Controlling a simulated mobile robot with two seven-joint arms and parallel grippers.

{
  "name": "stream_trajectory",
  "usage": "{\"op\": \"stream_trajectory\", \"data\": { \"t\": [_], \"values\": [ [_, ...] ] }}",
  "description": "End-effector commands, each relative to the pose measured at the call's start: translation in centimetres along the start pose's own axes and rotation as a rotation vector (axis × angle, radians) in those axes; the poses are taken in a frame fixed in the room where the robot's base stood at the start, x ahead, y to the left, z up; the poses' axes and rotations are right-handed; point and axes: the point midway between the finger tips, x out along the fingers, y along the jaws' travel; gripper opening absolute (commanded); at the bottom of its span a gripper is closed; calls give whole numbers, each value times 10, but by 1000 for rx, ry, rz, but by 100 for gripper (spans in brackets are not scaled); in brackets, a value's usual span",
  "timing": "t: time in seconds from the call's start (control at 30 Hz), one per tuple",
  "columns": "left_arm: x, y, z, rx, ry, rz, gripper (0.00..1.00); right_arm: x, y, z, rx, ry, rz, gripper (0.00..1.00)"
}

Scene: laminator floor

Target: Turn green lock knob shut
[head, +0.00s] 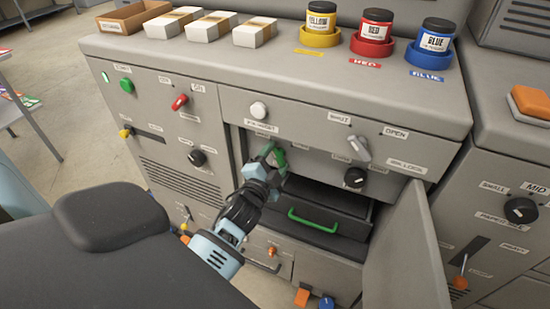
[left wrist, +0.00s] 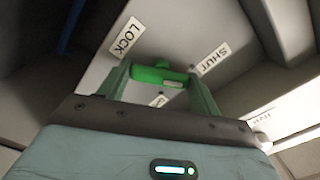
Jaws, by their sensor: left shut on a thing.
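The green lock knob (left wrist: 158,75) is a bar on a grey panel in the left wrist view, lying roughly crosswise between my two fingers. A LOCK label (left wrist: 125,39) is up and left of it, and a SHUT label (left wrist: 213,58) is to its right. The knob's right end points roughly toward SHUT. My left gripper (left wrist: 161,82) is shut on the knob. In the head view my left gripper (head: 272,163) reaches into the open bay, and the green knob (head: 279,157) shows at its tip, partly hidden. My right gripper is not in view.
An open door (head: 408,250) stands right of the bay. Below the knob is a dark drawer with a green handle (head: 312,222). A grey lever (head: 357,148) and a black knob (head: 355,178) sit right of my gripper. Yellow, red and blue jars stand on the top.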

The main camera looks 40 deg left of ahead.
Motion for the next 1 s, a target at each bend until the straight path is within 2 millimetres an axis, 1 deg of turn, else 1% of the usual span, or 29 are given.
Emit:
{"op": "stream_trajectory", "data": {
  "t": [0.2, 0.4, 0.6, 1.0],
  "values": [
    [0, -1, 0, -149, 0, -1, 41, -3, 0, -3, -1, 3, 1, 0],
    [0, -1, 0, -235, 0, -1, 41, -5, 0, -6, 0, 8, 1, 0],
    [0, 0, 0, -276, -1, 0, 41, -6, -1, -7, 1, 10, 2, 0],
    [0, 0, 0, -289, -1, 0, 41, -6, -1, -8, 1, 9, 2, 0]
  ]
}}
